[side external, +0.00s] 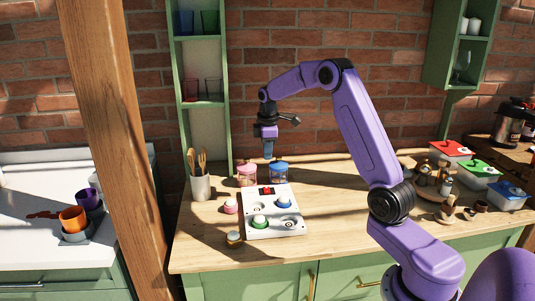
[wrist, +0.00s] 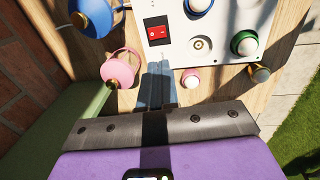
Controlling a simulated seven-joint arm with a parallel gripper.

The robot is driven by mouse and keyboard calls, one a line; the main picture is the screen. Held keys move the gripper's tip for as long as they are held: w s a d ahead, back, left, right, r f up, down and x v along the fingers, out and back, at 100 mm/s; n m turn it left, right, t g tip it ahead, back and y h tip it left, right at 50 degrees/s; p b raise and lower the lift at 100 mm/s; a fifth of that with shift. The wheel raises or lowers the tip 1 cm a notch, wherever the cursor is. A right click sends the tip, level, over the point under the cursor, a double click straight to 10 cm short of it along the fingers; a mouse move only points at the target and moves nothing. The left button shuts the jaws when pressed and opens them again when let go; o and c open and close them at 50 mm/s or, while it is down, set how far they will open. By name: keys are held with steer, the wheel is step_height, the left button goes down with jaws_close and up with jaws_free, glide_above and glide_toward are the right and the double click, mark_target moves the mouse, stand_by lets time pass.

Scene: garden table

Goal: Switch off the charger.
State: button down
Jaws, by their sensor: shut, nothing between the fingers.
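The charger is a white panel (side external: 268,226) on the wooden table, with a red rocker switch (side external: 267,190) at its back edge. In the wrist view the red switch (wrist: 158,31) sits in a black surround on the white panel (wrist: 178,50); I cannot tell which way the rocker is tipped. A blue-ringed white piece (side external: 284,202) and a green-ringed one (side external: 260,221) stand on the panel beside empty round sockets. My gripper (side external: 268,155) is shut and empty, above and behind the panel, apart from the switch. Its fingertips (wrist: 161,72) show just short of the switch in the wrist view.
A pink jar (side external: 247,175) and a blue jar (side external: 279,171) stand close behind the panel. A pink-ringed piece (side external: 231,207) and a brown one (side external: 234,239) lie left of it. A utensil pot (side external: 200,187) stands at the left. The table front right of the panel is clear.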

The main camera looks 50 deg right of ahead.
mark_target(267, 189)
steer(key=shift+w+d+r, duration=0.15)
steer(key=shift+w+d, duration=0.3)
steer(key=shift+d, duration=0.1)
steer(key=f, duration=0.4)
steer(key=w+f, duration=0.1)
steer(key=f, duration=0.4)
steer(key=d+f, duration=0.1)
steer(key=f, duration=0.4)
steer(key=shift+w+d, duration=0.1)
steer(key=shift+w, duration=0.05)
steer(key=shift+f, duration=0.35)
